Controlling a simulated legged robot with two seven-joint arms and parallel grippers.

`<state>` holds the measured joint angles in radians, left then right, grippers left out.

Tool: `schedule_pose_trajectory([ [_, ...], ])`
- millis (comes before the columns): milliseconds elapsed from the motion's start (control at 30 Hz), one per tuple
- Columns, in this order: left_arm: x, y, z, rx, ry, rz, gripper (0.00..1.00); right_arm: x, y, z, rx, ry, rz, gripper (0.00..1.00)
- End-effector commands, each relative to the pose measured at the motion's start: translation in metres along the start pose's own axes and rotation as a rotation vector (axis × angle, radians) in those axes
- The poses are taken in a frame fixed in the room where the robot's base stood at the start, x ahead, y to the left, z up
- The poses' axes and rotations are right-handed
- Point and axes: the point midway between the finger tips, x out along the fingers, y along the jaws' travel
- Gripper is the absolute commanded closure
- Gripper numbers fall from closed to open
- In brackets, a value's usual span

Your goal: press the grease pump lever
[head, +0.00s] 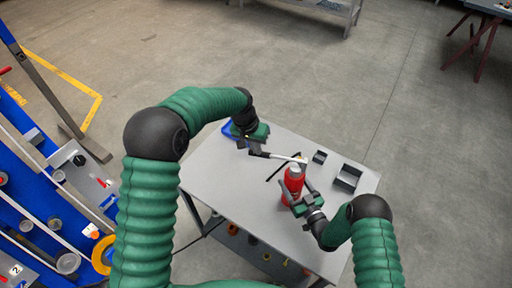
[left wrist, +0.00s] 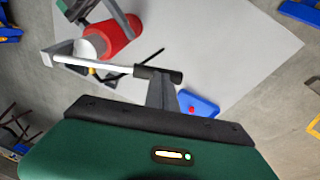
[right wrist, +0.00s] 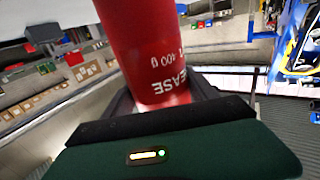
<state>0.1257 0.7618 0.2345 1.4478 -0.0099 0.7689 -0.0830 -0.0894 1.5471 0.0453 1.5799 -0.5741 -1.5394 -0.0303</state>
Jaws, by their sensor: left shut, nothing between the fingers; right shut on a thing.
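The grease pump has a red body (head: 294,179) marked with grease lettering in the right wrist view (right wrist: 150,50). It stands out above the grey table. Its lever (head: 287,158) is a pale rod reaching left from the pump head, with a black grip (left wrist: 157,75) at its end. My right gripper (head: 299,196) is shut around the red body. My left gripper (head: 254,148) is shut and empty beside the black grip. In the left wrist view its dark finger (left wrist: 163,95) reaches up to the grip; whether they touch I cannot tell.
A blue object (left wrist: 199,104) lies near the left gripper. A blue machine chassis (head: 45,215) stands at the left.

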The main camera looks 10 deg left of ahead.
Motion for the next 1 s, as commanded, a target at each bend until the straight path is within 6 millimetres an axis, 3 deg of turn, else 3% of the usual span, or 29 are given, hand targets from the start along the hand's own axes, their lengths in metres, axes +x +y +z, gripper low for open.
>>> schedule_pose_trajectory([
  [533,-0.12,-0.012,0.0,-0.001,0.01,-0.001,1.0,-0.001,0.0,0.004,0.001,-0.012,0.004,1.0],
  [700,-0.135,-0.013,0.0,-0.001,0.008,0.0,1.0,-0.001,0.0,0.004,0.001,-0.013,0.004,1.0],
  [1000,-0.137,-0.012,0.0,-0.001,0.008,0.0,1.0,-0.001,0.0,0.004,0.0,-0.014,0.004,1.0],
])
